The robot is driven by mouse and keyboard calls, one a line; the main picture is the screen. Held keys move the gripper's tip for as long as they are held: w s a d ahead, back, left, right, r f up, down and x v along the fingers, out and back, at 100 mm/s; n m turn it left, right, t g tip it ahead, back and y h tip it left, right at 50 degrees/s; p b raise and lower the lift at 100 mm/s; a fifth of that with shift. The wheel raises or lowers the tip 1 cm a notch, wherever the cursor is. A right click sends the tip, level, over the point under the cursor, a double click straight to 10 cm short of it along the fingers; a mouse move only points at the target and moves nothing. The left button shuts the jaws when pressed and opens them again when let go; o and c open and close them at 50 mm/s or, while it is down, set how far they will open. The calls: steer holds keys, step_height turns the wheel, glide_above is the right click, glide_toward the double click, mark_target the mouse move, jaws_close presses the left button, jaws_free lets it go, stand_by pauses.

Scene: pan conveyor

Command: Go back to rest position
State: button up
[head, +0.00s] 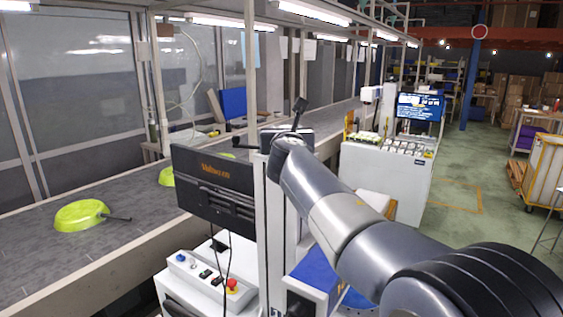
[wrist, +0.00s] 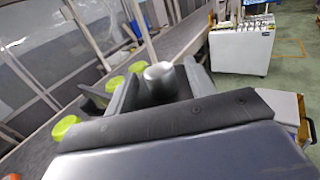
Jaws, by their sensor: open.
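A lime-green pan (head: 80,215) with a dark handle lies on the grey conveyor (head: 35,255) at the left. A second green pan (head: 166,177) lies farther along, partly hidden by the monitor. In the wrist view, several green pans (wrist: 65,127) line the belt, left of my gripper and apart from it.
The black monitor (head: 214,190) stands beside the belt, above a white control box (head: 205,283) with a red button. A white cabinet (head: 385,185) stands behind my arm. Open green floor (head: 465,170) lies to the right, with a yellow-framed cart (head: 545,175) at the edge.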

steer(key=shift+d+r+n+g+y+p, duration=0.1)
steer(key=shift+n+g+y+p, duration=0.1)
steer(key=shift+n+y+p, duration=0.7)
steer(key=shift+d+r+n+g+y+p, duration=0.1)
steer(key=shift+d+n+g+y+p, duration=0.1)
steer(key=shift+n+y+p, duration=0.65)
steer(key=shift+d+n+g+y+p, duration=0.1)
steer(key=shift+n+g+y+p, duration=0.15)
steer(key=shift+y+p, duration=0.7)
steer(key=shift+n+g+y+p, duration=0.25)
steer(key=shift+n+y+p, duration=0.2)
steer(key=shift+y, duration=0.55)
steer(key=shift+f+n+y, duration=0.2)
steer(key=shift+n+y, duration=0.05)
steer(key=shift+y, duration=0.05)
